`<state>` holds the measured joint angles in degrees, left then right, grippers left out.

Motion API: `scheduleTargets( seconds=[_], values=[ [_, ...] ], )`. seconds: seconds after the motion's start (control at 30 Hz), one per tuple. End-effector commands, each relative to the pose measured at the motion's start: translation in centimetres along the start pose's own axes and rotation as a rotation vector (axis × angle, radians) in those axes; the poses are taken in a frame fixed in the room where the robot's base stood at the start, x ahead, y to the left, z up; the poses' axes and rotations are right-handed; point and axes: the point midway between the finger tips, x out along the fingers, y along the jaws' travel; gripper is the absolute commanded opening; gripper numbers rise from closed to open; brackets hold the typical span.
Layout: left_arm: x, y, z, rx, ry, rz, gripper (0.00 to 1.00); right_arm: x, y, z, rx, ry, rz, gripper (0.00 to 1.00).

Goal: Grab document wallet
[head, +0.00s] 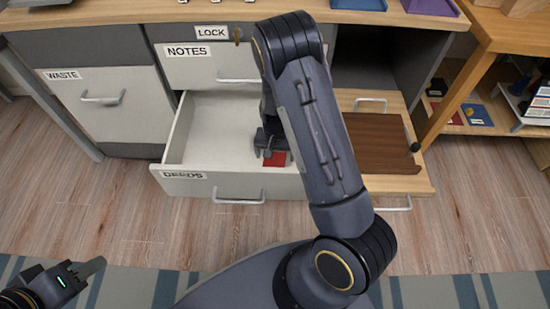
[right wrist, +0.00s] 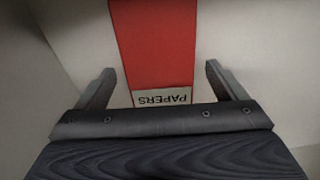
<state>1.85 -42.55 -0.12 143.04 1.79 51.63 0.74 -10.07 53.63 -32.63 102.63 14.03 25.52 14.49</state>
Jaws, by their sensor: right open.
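The document wallet is red with a pale label reading PAPERS, upside down in the right wrist view (right wrist: 165,45). It lies inside the open drawer labelled DEEDS (head: 240,187); in the head view only a small red patch of the wallet (head: 277,162) shows beside my gripper. My right gripper (head: 270,148) reaches down into the drawer, open. In the right wrist view its two fingers (right wrist: 160,70) stand apart on either side of the wallet's labelled end, not closed on it. My left gripper (head: 85,275) is low at the far left, away from the drawer.
The NOTES drawer (head: 205,68) above is closed, with a LOCK label and key (head: 237,35) over it. A WASTE front (head: 105,105) is at left. A pulled-out wooden drawer with a brown panel (head: 385,145) sits right of my arm. Shelves (head: 490,85) stand far right.

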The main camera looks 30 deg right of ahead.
Motion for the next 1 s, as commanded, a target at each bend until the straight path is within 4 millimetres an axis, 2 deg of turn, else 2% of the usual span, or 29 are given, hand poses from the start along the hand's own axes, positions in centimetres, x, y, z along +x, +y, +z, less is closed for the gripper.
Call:
scheduleTargets(
  seconds=[0.07, 0.43, 0.63, 0.73, 1.0],
  values=[
    [0.0, 0.0, 0.0, 0.000, 0.000, 0.000, 0.36, -0.1, 0.0, 0.0, 0.000, 0.000, 0.000, 0.87],
    [0.0, 0.0, 0.0, 0.000, 0.000, 0.000, 0.36, -0.1, 0.0, 0.0, 0.000, 0.000, 0.000, 0.39],
    [-0.1, 0.0, 0.0, 0.000, 0.000, 0.000, 0.36, -0.2, 0.0, 0.0, 0.000, 0.000, 0.000, 0.39],
    [-0.4, 0.2, -0.2, 0.000, 0.000, 0.000, 0.36, -0.9, 0.0, -0.1, 0.000, 0.001, -0.001, 0.39],
    [-2.5, 1.2, -1.3, 0.000, 0.000, 0.000, 0.36, -6.3, -0.1, -0.1, 0.000, 0.003, -0.003, 0.39]
  ],
)
